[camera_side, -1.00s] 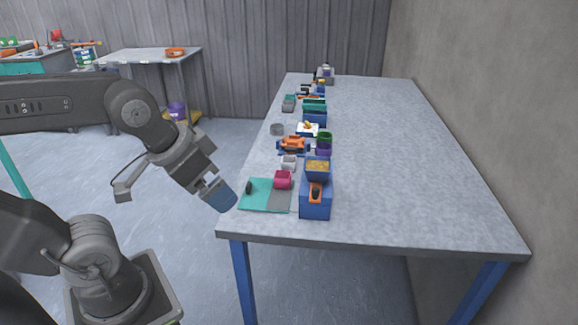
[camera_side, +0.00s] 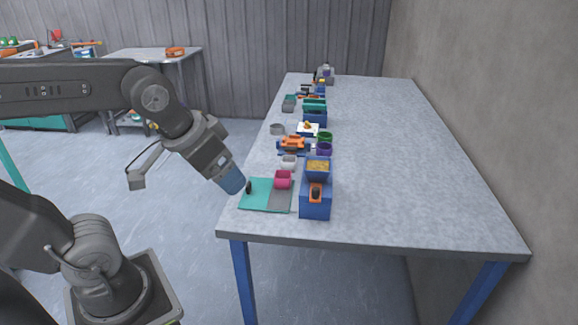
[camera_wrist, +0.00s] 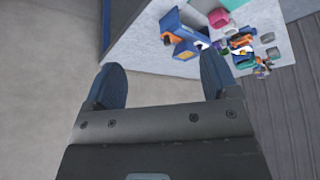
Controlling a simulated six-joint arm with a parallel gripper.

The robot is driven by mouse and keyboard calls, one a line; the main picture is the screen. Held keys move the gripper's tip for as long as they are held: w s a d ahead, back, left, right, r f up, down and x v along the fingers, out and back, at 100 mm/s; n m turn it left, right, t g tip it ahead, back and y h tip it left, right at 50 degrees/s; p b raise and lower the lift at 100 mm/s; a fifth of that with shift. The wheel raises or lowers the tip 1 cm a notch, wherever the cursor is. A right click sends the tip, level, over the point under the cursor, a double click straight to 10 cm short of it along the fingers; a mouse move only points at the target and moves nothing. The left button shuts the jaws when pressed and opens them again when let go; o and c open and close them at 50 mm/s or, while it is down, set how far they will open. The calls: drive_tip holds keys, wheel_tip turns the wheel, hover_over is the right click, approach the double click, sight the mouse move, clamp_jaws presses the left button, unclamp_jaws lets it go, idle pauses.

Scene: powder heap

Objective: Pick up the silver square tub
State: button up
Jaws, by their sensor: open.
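The silver square tub (camera_side: 289,161) is a small pale tub on the left side of the table, just behind a pink tub (camera_side: 283,179). I cannot pick it out clearly in the wrist view. My gripper (camera_side: 232,182) is left of the tub, above the table's left edge, pointing down and to the right. In the wrist view its two blue fingers (camera_wrist: 162,80) are spread apart with nothing between them.
A teal and grey mat (camera_side: 258,196) lies at the near left corner, with a small dark object on it. Blue boxes (camera_side: 316,203), one holding yellowish powder (camera_side: 318,165), stand beside the pink tub. Several items line the left side behind. The table's right half (camera_side: 420,170) is clear.

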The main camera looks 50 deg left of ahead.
drive_tip(key=w+a+r+n+y, duration=0.1)
drive_tip(key=w+a+n, duration=0.3)
drive_tip(key=w, duration=0.7)
drive_tip(key=n+g+y, duration=0.2)
drive_tip(key=n, duration=0.2)
hover_over(289, 160)
drive_tip(key=s+d, duration=0.3)
drive_tip(key=f, duration=1.9)
drive_tip(key=shift+d+f, duration=0.2)
drive_tip(key=shift+x, duration=3)
drive_tip(key=shift+a, duration=0.1)
drive_tip(key=c, duration=1)
drive_tip(key=shift+r, duration=0.15)
